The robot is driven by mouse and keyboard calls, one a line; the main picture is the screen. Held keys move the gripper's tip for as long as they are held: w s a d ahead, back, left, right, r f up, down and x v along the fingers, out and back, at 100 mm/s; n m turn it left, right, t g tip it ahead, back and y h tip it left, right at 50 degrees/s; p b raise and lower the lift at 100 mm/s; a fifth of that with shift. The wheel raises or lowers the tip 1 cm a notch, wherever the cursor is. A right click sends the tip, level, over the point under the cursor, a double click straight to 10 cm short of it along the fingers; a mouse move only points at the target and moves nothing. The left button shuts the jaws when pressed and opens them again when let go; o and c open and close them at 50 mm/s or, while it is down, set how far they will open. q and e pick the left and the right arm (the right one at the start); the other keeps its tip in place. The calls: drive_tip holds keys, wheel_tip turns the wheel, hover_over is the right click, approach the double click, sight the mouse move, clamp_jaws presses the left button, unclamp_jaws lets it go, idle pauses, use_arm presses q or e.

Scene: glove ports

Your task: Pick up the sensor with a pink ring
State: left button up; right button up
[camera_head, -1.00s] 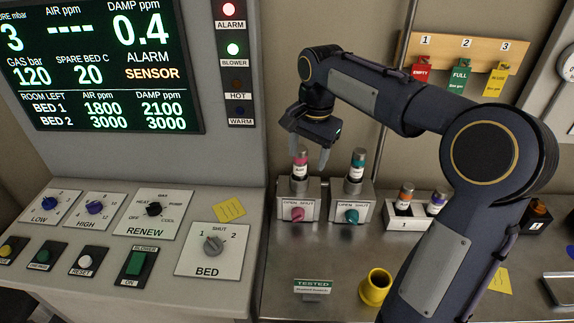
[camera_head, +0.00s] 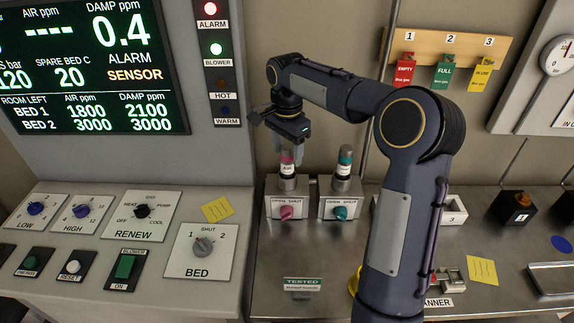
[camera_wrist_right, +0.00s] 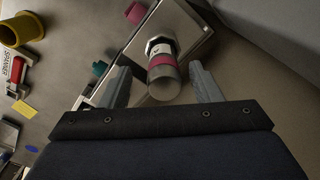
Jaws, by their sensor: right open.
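The sensor with a pink ring (camera_head: 287,163) stands upright in the left of two metal valve blocks, the one with a pink knob (camera_head: 288,212). In the right wrist view this sensor (camera_wrist_right: 162,76) shows its grey end between the fingers, with the pink band behind it. My right gripper (camera_head: 290,150) is open just above and around the sensor's top; in the right wrist view its fingers (camera_wrist_right: 163,85) stand apart on either side, with gaps visible. My left gripper is not in view.
A sensor with a teal ring (camera_head: 344,160) stands close by in the right block, above a teal knob (camera_head: 340,212). The alarm panel (camera_head: 215,60) rises at the left. A yellow cup (camera_wrist_right: 22,28) shows in the right wrist view.

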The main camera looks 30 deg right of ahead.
sight(287, 162)
drive_tip(key=f, duration=0.2)
drive_tip(key=f+p, duration=0.1)
drive_tip(key=f, duration=0.1)
drive_tip(key=shift+w+d, duration=0.25)
drive_tip(key=shift+d, duration=0.05)
drive_tip(key=shift+a+f, duration=0.1)
drive_tip(key=shift+f, duration=0.3)
drive_tip(key=c, duration=1.2)
